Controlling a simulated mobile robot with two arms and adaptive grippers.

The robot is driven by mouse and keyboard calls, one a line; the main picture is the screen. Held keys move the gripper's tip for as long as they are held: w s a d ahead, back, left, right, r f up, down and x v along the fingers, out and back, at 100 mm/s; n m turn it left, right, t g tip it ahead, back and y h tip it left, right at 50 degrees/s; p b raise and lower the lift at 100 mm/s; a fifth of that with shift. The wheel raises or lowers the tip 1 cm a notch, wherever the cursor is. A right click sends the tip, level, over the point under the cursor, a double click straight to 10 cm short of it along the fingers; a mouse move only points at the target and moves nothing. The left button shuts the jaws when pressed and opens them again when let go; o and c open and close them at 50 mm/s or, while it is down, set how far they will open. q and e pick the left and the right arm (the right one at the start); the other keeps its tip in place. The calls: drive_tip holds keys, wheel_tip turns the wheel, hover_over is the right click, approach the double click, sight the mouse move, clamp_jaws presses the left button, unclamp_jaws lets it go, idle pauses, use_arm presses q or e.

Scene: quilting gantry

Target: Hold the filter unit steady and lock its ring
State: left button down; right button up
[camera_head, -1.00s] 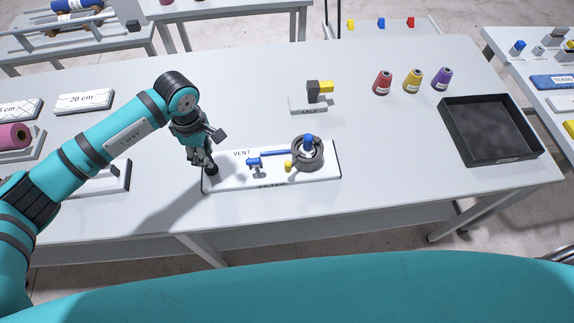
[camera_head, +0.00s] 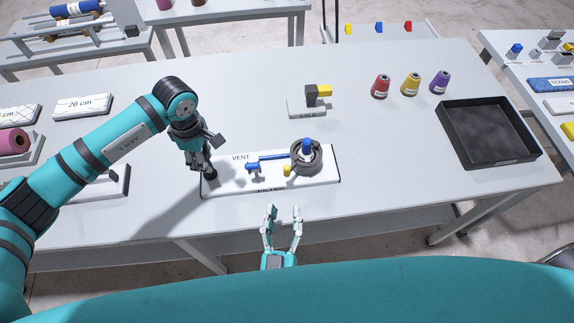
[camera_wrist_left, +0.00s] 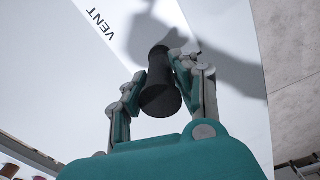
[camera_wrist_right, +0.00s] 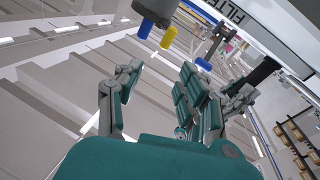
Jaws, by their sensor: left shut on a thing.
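The filter unit is a white base plate (camera_head: 225,185) marked VENT and FILTER on the table. It carries a dark grey ring (camera_head: 318,163) with a blue knob (camera_head: 307,148), a yellow tab (camera_head: 287,170) and a blue valve with a long bar (camera_head: 270,158). My left gripper (camera_head: 206,168) is at the plate's left end, shut on a black handle (camera_wrist_left: 160,90). My right gripper (camera_head: 283,213) is open and empty in front of the plate, below the ring. In the right wrist view, the ring (camera_wrist_right: 157,8) is beyond the open fingers, near the top.
A small stand (camera_head: 306,109) with a grey and yellow block is behind the unit. Red, yellow and purple thread cones (camera_head: 411,84) and a black tray (camera_head: 487,133) are at right. A 20 cm block (camera_head: 82,105) lies behind my left arm. The table right of the plate is clear.

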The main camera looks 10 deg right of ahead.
sight(287, 171)
drive_tip(key=w+m, duration=0.1)
drive_tip(key=w, duration=0.3)
drive_tip(key=w+d+m+g, duration=0.1)
drive_tip(key=w, duration=0.3)
drive_tip(key=w+d, duration=0.1)
drive_tip(key=w, duration=0.3)
drive_tip(key=shift+w+d+r+m+h, duration=0.1)
drive_tip(key=shift+d+r+m+h, duration=0.1)
drive_tip(key=shift+m+h, duration=0.15)
drive_tip(key=shift+c, duration=0.2)
clamp_jaws()
